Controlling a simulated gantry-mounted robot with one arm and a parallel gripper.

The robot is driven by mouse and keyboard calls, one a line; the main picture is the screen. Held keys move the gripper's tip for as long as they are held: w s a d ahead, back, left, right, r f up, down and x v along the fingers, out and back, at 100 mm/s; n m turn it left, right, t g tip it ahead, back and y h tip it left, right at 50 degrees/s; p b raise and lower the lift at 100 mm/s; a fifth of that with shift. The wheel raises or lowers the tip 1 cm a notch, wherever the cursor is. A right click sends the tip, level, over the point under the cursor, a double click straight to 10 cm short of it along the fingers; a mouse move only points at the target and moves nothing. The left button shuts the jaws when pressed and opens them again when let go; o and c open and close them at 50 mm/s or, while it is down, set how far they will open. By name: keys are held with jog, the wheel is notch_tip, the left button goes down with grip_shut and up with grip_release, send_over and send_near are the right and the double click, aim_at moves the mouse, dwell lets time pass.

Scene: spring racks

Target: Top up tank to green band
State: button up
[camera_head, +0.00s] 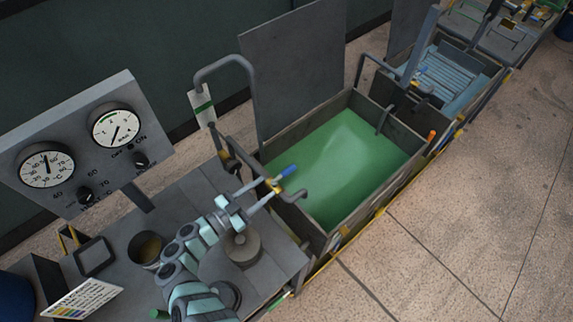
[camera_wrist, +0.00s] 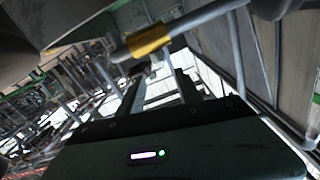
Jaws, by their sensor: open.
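The tank (camera_head: 395,180) is an open rectangular box holding green liquid (camera_head: 345,160), its surface below the rim. A pipe (camera_head: 225,62) arches beside it, with a spout (camera_head: 297,195) at the tank's near left corner. A blue-tipped handle (camera_head: 289,171) sits on this pipework, next to a yellow band. A white tag with a green stripe (camera_head: 203,106) stands by the pipe. My gripper (camera_head: 268,194) is open, its fingers reaching toward the pipework by the blue handle; I cannot tell whether they touch. In the wrist view, a yellow-banded pipe (camera_wrist: 150,40) crosses beyond the fingers (camera_wrist: 160,75).
A panel with two dials (camera_head: 85,145) and knobs stands at the left. A bench (camera_head: 185,195) below it holds a round pot (camera_head: 148,248) and a printed card (camera_head: 82,299). More tanks (camera_head: 455,75) continue to the upper right. The floor (camera_head: 460,210) at the right is clear.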

aim_at(283, 174)
jog(key=x, duration=0.3)
jog(key=f+x, duration=0.1)
jog(key=x, duration=0.7)
jog(key=shift+w+a+f, duration=0.15)
jog(key=shift+w, duration=0.2)
jog(key=shift+c, duration=0.3)
grip_shut()
dwell(0.9)
